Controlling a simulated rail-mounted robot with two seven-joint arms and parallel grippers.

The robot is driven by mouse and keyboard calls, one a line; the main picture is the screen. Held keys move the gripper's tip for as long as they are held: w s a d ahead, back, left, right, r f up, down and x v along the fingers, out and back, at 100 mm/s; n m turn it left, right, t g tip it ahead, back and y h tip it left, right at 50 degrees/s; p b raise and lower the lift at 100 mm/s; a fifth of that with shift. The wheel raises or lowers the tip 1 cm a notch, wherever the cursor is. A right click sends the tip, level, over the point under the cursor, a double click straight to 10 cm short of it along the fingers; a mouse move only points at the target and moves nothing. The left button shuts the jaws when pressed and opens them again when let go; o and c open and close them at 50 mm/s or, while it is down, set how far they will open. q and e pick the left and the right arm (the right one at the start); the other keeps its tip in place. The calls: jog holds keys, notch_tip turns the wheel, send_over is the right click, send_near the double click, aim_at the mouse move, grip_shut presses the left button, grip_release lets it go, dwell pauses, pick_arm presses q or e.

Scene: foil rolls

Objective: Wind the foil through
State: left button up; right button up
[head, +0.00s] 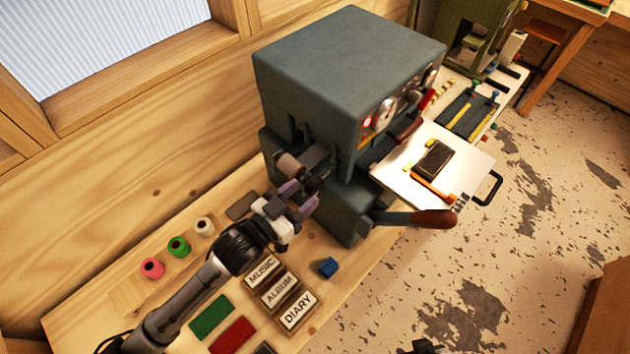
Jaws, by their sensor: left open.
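A grey-blue foil machine (340,75) stands on the wooden bench, with a dial and knobs on its front. A pale brownish roll (290,165) sits at its left side, beside a dark spindle-like part. My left gripper (299,197) is open, its purple fingertips just below this roll and close to the machine's side. I cannot tell if they touch anything, and no foil strip can be made out. Pink (152,268), green (178,246) and white (204,227) rolls stand in a row on the bench. A dark part at the bottom edge may be my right gripper (424,347); its fingers are unclear.
Plates reading MUSIC, ALBUM and DIARY (297,310), green (210,317) and red (232,336) pieces and a blue cube (328,267) lie on the bench. A lever with a brown handle (420,218) sticks out right. A white bed (405,180) carries a dark block (434,159).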

aim_at(308, 190)
pick_arm(q)
jog(key=shift+x, duration=2.3)
jog(key=shift+c, duration=0.4)
